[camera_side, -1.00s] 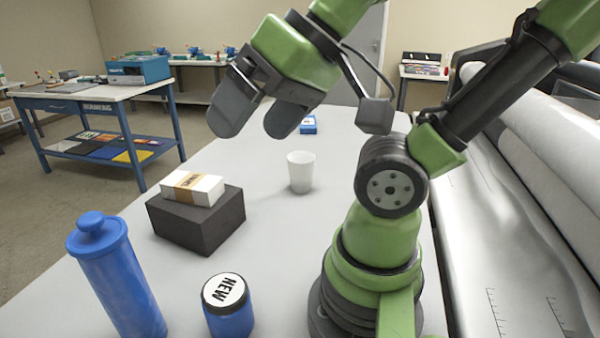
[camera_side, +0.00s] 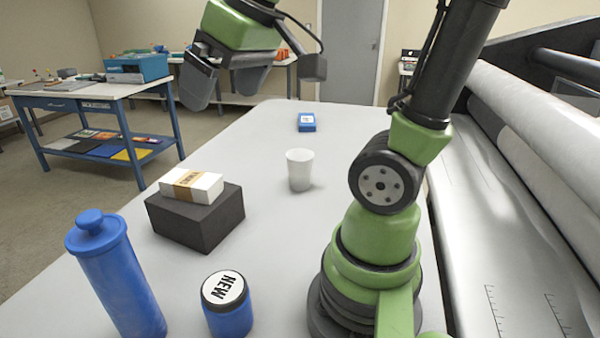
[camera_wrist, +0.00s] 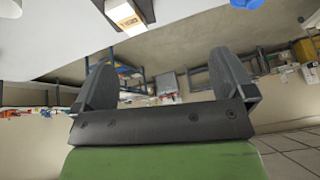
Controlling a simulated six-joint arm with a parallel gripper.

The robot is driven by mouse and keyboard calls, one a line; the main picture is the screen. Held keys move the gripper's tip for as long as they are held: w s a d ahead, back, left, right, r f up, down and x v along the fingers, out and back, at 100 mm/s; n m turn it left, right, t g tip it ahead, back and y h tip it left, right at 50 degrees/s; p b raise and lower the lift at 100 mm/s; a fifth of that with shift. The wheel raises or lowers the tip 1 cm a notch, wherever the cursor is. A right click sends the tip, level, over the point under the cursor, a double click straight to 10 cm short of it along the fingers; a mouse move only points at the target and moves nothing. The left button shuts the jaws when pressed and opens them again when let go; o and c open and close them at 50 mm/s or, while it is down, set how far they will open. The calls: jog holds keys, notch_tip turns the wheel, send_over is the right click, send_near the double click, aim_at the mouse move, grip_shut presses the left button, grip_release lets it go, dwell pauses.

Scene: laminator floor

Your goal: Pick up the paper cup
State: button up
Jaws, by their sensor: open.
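A white paper cup (camera_side: 300,170) stands upright on the pale table, near its middle in the side view. My gripper (camera_side: 222,98) is open and empty, high above the table and to the left of the cup, well apart from it. In the wrist view my gripper (camera_wrist: 165,85) shows two dark fingers spread wide with nothing between them. I cannot make out the cup in the wrist view.
A dark block (camera_side: 196,217) carries a white banded box (camera_side: 191,186) left of the cup. A blue canister (camera_side: 117,275) and a jar marked NEW (camera_side: 228,303) stand at the front. A small blue box (camera_side: 306,122) lies behind. Large rollers (camera_side: 545,135) run along the right.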

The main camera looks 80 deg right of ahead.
jog(key=w+d+f+n+g+h, duration=0.1)
jog(key=w+d+f, duration=0.15)
jog(key=d, duration=0.35)
jog(key=w+d+f+n+g, duration=0.1)
jog(key=w+d+g, duration=0.15)
jog(key=d, duration=0.35)
jog(key=n+g, duration=0.3)
jog(key=n, duration=0.1)
send_near(301, 164)
jog(key=w+d, duration=0.2)
jog(key=d, duration=0.1)
jog(key=f, duration=0.4)
jog(key=s+d+f, duration=0.1)
jog(key=f, duration=0.7)
jog(key=shift+s+d, duration=0.2)
jog(key=shift+s, duration=0.2)
jog(key=shift+n, duration=0.3)
jog(key=c, duration=0.8)
